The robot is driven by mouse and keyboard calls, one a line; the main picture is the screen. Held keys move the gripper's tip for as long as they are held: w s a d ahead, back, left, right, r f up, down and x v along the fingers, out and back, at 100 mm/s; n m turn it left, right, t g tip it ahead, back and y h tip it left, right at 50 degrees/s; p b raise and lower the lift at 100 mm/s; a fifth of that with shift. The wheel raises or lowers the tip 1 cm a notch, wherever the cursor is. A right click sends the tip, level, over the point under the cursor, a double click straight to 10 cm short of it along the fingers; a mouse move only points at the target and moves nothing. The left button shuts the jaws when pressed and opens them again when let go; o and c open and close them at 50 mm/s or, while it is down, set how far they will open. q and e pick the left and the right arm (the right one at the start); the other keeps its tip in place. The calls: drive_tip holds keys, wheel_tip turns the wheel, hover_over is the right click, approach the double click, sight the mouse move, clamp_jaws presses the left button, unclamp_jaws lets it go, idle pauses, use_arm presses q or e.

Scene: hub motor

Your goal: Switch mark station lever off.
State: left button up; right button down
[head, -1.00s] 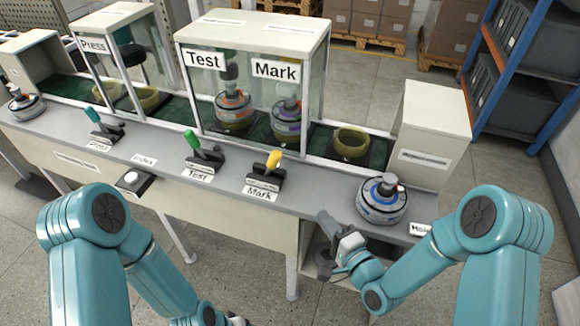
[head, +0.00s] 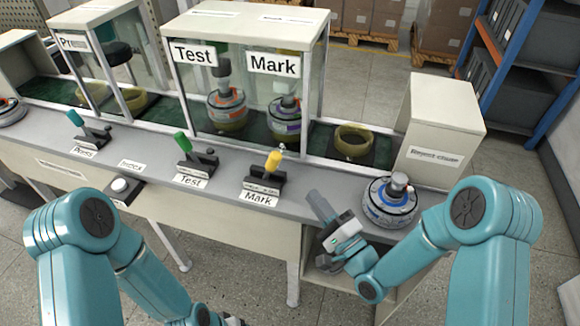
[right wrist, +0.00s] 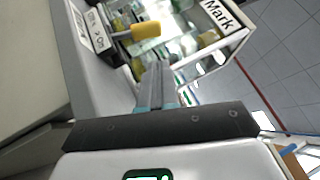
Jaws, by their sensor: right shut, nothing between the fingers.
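The mark station lever has a yellow handle (head: 273,161) and stands upright on a dark base (head: 264,184) above the "Mark" label (head: 258,198). In the right wrist view its yellow handle (right wrist: 146,31) shows at the upper left, apart from the fingers. My right gripper (head: 318,203) is shut and empty, to the right of the lever and nearer the front edge of the counter. Its closed fingers also show in the right wrist view (right wrist: 158,85). My left arm is at the lower left; its gripper is barely visible at the bottom edge, mostly cut off.
The green test lever (head: 183,142) and teal press lever (head: 76,118) stand to the left, with a white index button (head: 120,185). A hub motor (head: 391,199) sits on the counter right of my right gripper. The glass Test/Mark enclosure (head: 250,20) rises behind.

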sight(274, 159)
drive_tip(key=shift+w+a, duration=0.15)
drive_tip(key=shift+w, duration=0.2)
drive_tip(key=p+x, duration=0.2)
drive_tip(key=x, duration=0.6)
drive_tip(key=shift+w+a+r, duration=0.15)
drive_tip(key=shift+a+r, duration=0.05)
drive_tip(key=shift+a, duration=0.05)
drive_tip(key=shift+w+a, duration=0.1)
drive_tip(key=shift+w, duration=0.2)
drive_tip(key=shift+a+r, duration=0.1)
drive_tip(key=shift+r, duration=0.05)
drive_tip(key=shift+w+a+r+n+g+p, duration=0.2)
drive_tip(key=shift+a+r+n+g+p, duration=0.3)
drive_tip(key=shift+a+r+n+g, duration=0.4)
drive_tip(key=shift+w+a+r+n+g+h+p, duration=0.25)
drive_tip(key=shift+a+n+g+h, duration=0.15)
drive_tip(key=shift+a+g+h, duration=0.15)
drive_tip(key=shift+w+a+r+n+g+h+p, duration=0.15)
drive_tip(key=shift+a+r+n+g+h+p, duration=0.1)
drive_tip(key=shift+a+n+g+h, duration=0.25)
drive_tip(key=shift+w+a+n+g+h+b, duration=0.2)
drive_tip(key=shift+a+g+h, duration=0.1)
drive_tip(key=shift+a, duration=0.15)
drive_tip(key=shift+w+a+n+g+h+b, duration=0.15)
drive_tip(key=shift+a+n+g, duration=0.1)
drive_tip(key=shift+a, duration=0.15)
drive_tip(key=shift+a+r+b, duration=0.1)
drive_tip(key=shift+a+b, duration=0.25)
drive_tip(key=shift+a, duration=0.05)
